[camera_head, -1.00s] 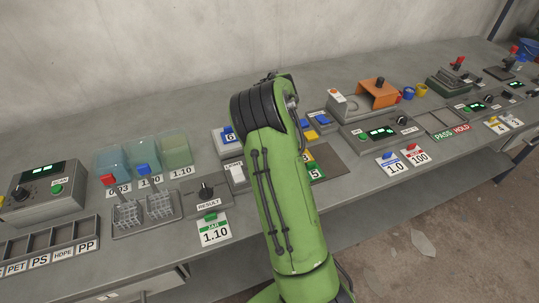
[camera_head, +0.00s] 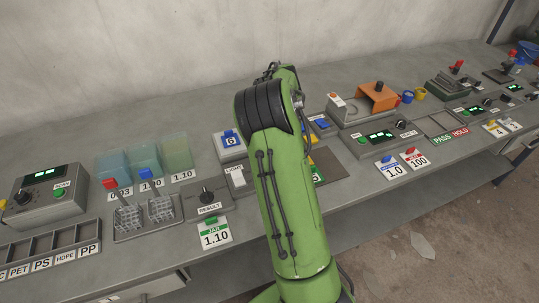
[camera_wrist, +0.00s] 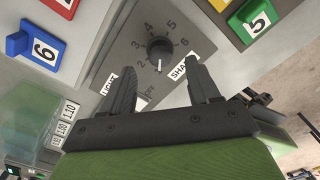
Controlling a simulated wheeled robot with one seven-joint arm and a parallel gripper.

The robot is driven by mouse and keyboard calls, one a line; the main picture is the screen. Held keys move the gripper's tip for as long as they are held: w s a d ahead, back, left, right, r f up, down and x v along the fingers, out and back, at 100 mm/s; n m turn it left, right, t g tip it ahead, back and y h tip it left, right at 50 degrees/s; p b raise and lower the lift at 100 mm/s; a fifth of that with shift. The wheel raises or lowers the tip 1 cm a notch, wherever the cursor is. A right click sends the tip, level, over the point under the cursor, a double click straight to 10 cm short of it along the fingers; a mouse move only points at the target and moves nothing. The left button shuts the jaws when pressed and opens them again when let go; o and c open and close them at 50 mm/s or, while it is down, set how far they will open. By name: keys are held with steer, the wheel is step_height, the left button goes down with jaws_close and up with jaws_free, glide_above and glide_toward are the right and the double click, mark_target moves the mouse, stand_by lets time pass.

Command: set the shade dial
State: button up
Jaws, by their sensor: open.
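The shade dial (camera_wrist: 159,47) is a dark round knob on a grey plate in the wrist view, ringed by numbers running up to 6. Its pale pointer mark is toward the bottom of the picture. A "SHADE" label, partly covered, lies beside it. My gripper (camera_wrist: 160,80) is open, with its two dark fingers apart and nothing between them. The fingertips lie just below the knob in the picture, one to each side; I cannot tell the height gap. In the head view my green arm hides the dial and the gripper.
A blue-handled tile marked 6 (camera_wrist: 38,45) is left of the dial plate, and a green-handled tile (camera_wrist: 253,18) is right.

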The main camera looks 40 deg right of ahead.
step_height(320, 180, up, 12)
steer(key=p, duration=0.3)
steer(key=shift+f, duration=0.25)
